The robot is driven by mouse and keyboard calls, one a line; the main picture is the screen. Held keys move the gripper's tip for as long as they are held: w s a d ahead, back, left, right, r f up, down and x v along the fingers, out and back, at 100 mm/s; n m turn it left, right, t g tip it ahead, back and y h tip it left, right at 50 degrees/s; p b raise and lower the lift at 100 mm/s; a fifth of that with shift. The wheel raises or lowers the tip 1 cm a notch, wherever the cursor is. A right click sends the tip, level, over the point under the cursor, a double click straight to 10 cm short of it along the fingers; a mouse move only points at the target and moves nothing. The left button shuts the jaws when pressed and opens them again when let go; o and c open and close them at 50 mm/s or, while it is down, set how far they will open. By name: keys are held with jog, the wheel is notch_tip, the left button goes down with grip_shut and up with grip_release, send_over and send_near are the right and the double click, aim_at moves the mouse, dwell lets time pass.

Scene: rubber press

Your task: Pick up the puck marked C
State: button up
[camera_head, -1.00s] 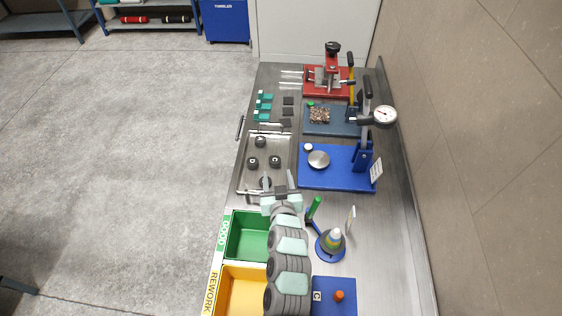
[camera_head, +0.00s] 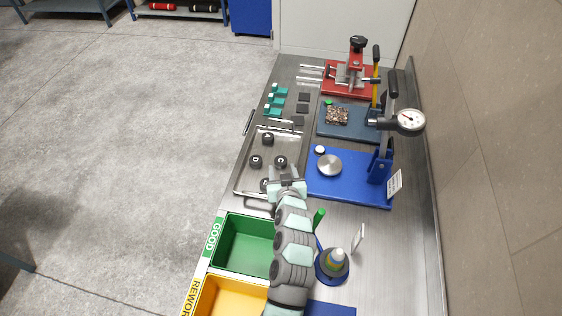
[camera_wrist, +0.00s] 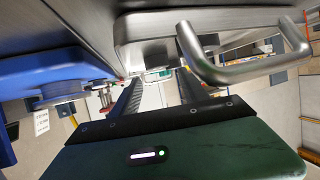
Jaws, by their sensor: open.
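Several black pucks sit on a metal tray (camera_head: 243,180) in the head view: one at the back (camera_head: 268,139), one at the left (camera_head: 256,161), one at the right (camera_head: 280,161), and one at the front (camera_head: 264,184) beside my gripper. Their white letters are too small to read surely, so I cannot tell which is C. My gripper (camera_head: 284,173) is open and appears empty, at the tray's near right part, just in front of the right puck.
The tray's metal handle (camera_wrist: 245,70) is close to the fingers in the wrist view. A blue gauge stand (camera_head: 345,185) is right of the tray. Green (camera_head: 215,255) and yellow (camera_head: 205,295) bins are in front.

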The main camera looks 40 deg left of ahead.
aim_at(281, 160)
jog(key=shift+x, duration=2.3)
jog(key=shift+w+a+f, duration=0.15)
jog(key=shift+w+f, duration=0.05)
jog(key=shift+w, duration=0.25)
jog(key=shift+f, duration=0.1)
jog(key=shift+c, duration=0.4)
jog(key=c, duration=1)
jog(key=shift+c, duration=0.2)
